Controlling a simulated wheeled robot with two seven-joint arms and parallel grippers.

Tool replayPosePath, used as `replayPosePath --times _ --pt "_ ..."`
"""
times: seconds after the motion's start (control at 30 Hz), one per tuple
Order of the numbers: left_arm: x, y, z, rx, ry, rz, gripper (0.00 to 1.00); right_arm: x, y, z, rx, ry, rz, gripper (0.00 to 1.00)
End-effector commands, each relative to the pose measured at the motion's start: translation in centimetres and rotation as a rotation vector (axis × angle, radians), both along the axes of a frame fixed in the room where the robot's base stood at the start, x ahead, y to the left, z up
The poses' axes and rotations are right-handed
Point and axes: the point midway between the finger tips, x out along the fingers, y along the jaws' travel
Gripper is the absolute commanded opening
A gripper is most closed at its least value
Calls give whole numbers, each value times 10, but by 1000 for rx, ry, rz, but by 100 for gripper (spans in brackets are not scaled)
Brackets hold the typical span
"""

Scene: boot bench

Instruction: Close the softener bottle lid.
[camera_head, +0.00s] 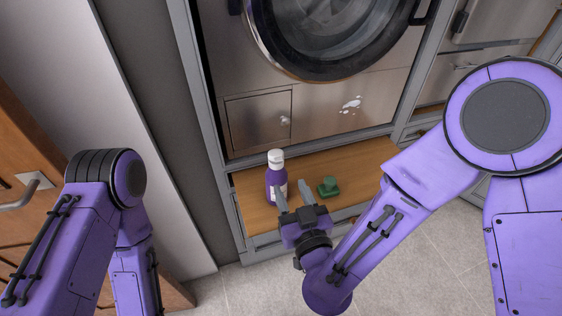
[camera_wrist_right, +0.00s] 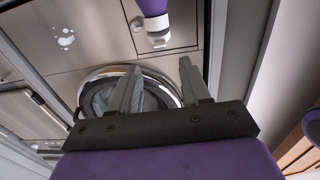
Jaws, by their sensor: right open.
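The softener bottle (camera_head: 276,186) is purple with a white top (camera_head: 276,158) and a pale label. It stands upright on the wooden bench ledge. Whether its lid is open or shut is too small to tell. In the right wrist view the bottle (camera_wrist_right: 152,7) and its white top (camera_wrist_right: 157,40) show at the upper edge, beyond the fingers. My right gripper (camera_head: 292,191) is open and empty, its fingers pointing toward the ledge, close to the bottle's lower right side. In the wrist view its fingertips (camera_wrist_right: 160,65) are spread apart. My left arm is at the left; its gripper is out of view.
A small green object (camera_head: 328,187) sits on the wooden ledge (camera_head: 365,162) right of my gripper. Behind stands a washing machine (camera_head: 335,30) with a round door and a drawer panel (camera_head: 258,120). The ledge's right part is clear. Grey frame posts flank the bay.

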Motion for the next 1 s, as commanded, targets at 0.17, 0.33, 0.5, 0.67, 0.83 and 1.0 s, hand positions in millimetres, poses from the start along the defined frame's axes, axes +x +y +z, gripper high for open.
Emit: replayPosePath --times 0.17,0.33,0.5,0.67,0.83,1.0 --pt "0 0 16 0 0 0 47 40 11 4 3 2 -3 47" --pt "0 0 22 0 0 0 47 68 19 2 1 2 -2 47" --pt "0 0 23 0 0 0 47 77 21 0 0 2 -1 47" --pt "0 0 23 0 0 0 47 77 21 0 0 2 0 47" --pt "0 0 23 0 0 0 47 77 21 0 0 2 0 4" --pt "0 0 21 0 0 0 47 77 22 -1 0 0 1 0"
